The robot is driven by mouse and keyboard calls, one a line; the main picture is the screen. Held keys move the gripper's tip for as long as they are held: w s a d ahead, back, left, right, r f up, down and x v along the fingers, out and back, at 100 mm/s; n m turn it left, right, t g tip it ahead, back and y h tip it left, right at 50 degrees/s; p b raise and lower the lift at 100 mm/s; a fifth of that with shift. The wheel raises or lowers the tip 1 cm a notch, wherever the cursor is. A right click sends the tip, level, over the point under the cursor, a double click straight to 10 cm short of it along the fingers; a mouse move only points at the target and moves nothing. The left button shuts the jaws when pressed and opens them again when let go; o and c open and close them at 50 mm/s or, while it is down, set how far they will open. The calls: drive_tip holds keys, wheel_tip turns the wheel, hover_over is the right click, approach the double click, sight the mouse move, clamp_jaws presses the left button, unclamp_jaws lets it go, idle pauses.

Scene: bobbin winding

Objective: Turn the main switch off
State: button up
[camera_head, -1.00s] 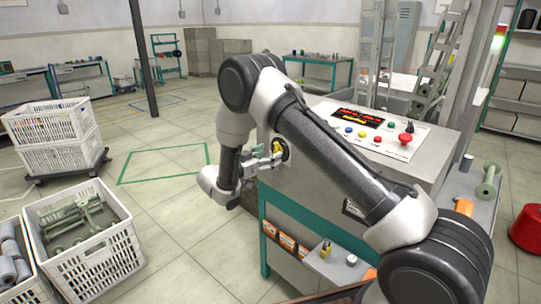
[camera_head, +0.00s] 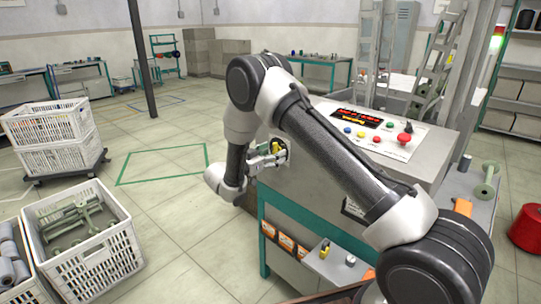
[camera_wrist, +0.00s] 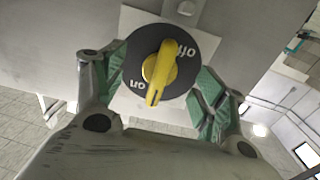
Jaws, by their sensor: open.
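The main switch is a yellow rotary handle (camera_wrist: 160,70) on a round dark dial (camera_wrist: 135,58) with "off" and "on" in white. In the wrist view the picture is tilted, with "off" at upper right and "on" at lower left. The handle's long end points down, close to the "on" mark. My gripper (camera_wrist: 155,92) is open, its green-padded fingers on either side of the dial, the handle between them. I cannot tell whether a pad touches it. In the head view the yellow handle (camera_head: 281,147) shows on the cabinet side beside my gripper (camera_head: 272,158).
The grey machine cabinet (camera_head: 310,185) carries a sloped control panel (camera_head: 395,148) with coloured buttons and a red mushroom button (camera_head: 404,138). A low shelf (camera_head: 330,262) juts out below. White crates (camera_head: 95,262) stand at left; the floor between is clear.

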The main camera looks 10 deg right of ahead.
drive_tip(key=shift+w+d, duration=0.2)
drive_tip(key=shift+d, duration=0.2)
drive_tip(key=c, duration=1.5)
drive_tip(key=shift+o, duration=0.2)
drive_tip(key=n, duration=0.3)
drive_tip(key=shift+n, duration=0.4)
drive_tip(key=n, duration=0.3)
drive_tip(key=shift+n, duration=0.4)
